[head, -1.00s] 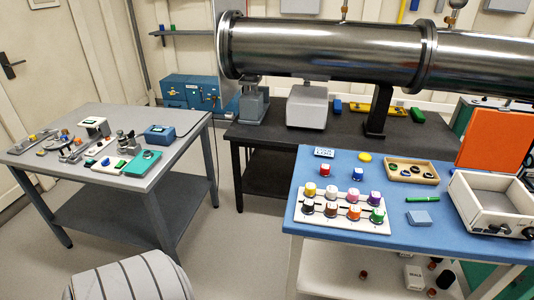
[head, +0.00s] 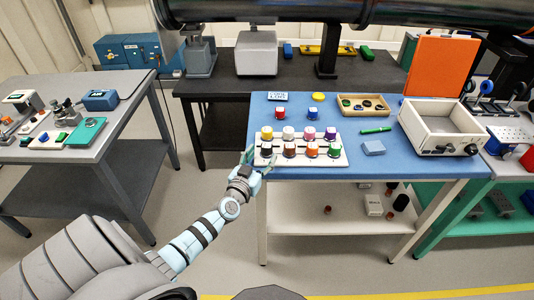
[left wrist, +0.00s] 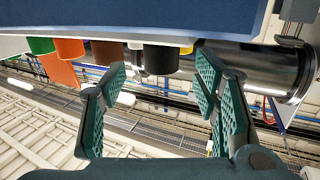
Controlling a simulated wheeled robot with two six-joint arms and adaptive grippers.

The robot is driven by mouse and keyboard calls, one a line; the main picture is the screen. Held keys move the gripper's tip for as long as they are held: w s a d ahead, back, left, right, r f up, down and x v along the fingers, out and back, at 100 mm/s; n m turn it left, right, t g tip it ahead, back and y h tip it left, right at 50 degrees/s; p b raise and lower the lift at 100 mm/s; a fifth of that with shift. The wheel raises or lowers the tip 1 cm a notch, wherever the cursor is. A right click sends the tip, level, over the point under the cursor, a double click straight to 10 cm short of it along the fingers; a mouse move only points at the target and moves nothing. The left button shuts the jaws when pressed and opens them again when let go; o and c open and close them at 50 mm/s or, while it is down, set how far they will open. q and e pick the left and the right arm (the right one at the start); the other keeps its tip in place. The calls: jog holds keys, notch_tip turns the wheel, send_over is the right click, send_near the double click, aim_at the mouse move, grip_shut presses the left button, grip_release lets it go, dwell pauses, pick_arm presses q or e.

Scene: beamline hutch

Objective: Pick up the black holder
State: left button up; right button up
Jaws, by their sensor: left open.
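The black holder (head: 266,151) stands at the front left corner of a white rack (head: 344,159) on the blue table. In the left wrist view, which looks upside down, the black holder (left wrist: 160,59) hangs between the finger tips, beyond them. My left gripper (head: 257,161) is at the rack's front left corner, close to the black holder. Its green-padded fingers (left wrist: 160,72) are spread wide with nothing held between them. Whether a finger touches the holder, I cannot tell. My right gripper is not in view.
Brown (head: 290,150), orange (head: 312,150) and green (head: 334,150) holders stand to the right in the front row. A yellow holder (head: 267,133) is behind the black one. A green pen (head: 376,130), wooden tray (head: 345,112) and white box (head: 405,122) lie further right.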

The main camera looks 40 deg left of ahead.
aim_at(264, 150)
pick_arm(q)
jog(key=b+x, duration=0.2)
jog(key=x, duration=0.2)
jog(key=shift+w+a+r, duration=0.1)
jog(key=shift+r, duration=0.1)
jog(key=shift+w+a, duration=0.1)
jog(key=shift+w, duration=0.35)
jog(key=shift+r, duration=0.1)
jog(key=c, duration=1.3)
